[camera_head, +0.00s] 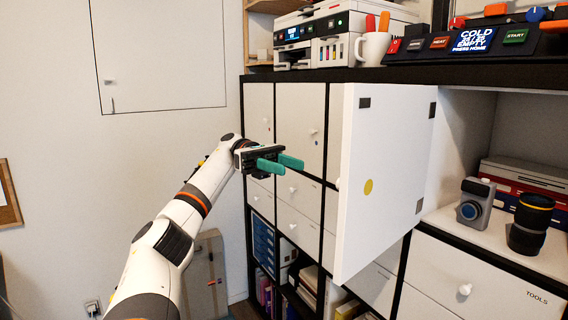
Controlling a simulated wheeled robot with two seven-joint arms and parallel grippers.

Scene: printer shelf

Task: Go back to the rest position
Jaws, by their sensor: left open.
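My left gripper (281,163) is at the end of the left arm, which comes up from the lower left. Its two green fingers are apart with nothing between them. It is in front of the shelf's left doors, to the left of the open cabinet door (385,150). There is a visible gap between the fingertips and that door's edge. The open door is white with a yellow dot and stands swung out from the shelf. My right gripper is not in view.
The dark-framed shelf (328,130) has a printer (335,35), a mug (373,48) and a control panel (485,40) on top. The open compartment at right holds a camera (474,203) and a black lens (530,224). The wall side at left is mostly free.

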